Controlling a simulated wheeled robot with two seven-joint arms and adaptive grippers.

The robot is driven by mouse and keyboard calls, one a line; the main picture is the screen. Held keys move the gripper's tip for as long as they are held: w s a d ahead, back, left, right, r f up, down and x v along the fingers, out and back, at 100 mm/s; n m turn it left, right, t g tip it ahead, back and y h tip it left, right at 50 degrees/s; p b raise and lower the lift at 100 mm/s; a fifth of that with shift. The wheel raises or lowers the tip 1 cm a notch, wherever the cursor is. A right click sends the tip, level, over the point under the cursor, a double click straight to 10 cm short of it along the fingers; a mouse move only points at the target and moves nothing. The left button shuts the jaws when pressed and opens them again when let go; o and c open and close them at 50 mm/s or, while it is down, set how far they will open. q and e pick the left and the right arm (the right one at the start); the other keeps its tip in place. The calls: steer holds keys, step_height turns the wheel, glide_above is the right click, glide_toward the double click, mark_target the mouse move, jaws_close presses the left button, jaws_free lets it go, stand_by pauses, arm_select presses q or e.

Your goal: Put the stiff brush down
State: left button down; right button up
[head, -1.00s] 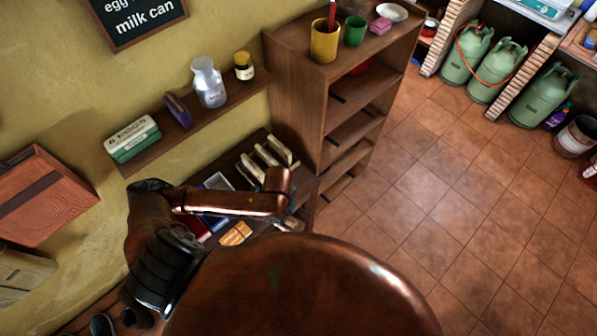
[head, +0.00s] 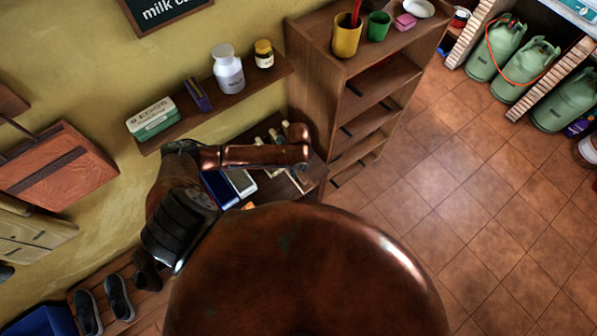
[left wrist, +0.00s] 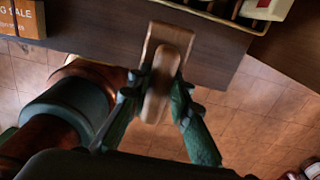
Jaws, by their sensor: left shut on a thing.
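The stiff brush (left wrist: 172,45) has a wooden back and shows in the left wrist view. My left gripper (left wrist: 158,88) is shut on it, with one dark green finger on each side. The brush overlaps the near edge of a dark wooden surface (left wrist: 100,25) in that view; I cannot tell whether it touches it. The bristles are hidden. In the head view, my own copper arm covers the left gripper and the brush. My right gripper is in neither view.
In the left wrist view, an orange-brown box (left wrist: 22,18) stands at the upper left, and a brass-rimmed tray (left wrist: 225,20) lies beyond the brush. In the head view, a wall shelf (head: 215,107) holds a milk can (head: 228,70). A tall shelf unit (head: 312,85) stands right of the arm.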

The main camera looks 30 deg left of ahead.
mark_target(298, 172)
arm_select(q)
steer(key=shift+w+a+f, duration=0.2)
steer(key=shift+w+f, duration=0.3)
steer(key=shift+f, duration=0.1)
steer(key=shift+w+a+f, duration=0.1)
steer(key=shift+w+f, duration=0.05)
steer(key=shift+f, duration=0.75)
steer(key=shift+w+a+f, duration=0.1)
steer(key=shift+f, duration=0.8)
steer(key=shift+f, duration=0.1)
steer(key=c, duration=1.8)
jaws_free()
steer(key=shift+f, duration=0.1)
steer(key=shift+o, duration=0.2)
step_height(298, 172, up, 12)
steer(key=shift+d+r+b, duration=0.1)
steer(key=shift+r+b, duration=0.1)
steer(key=shift+b, duration=0.1)
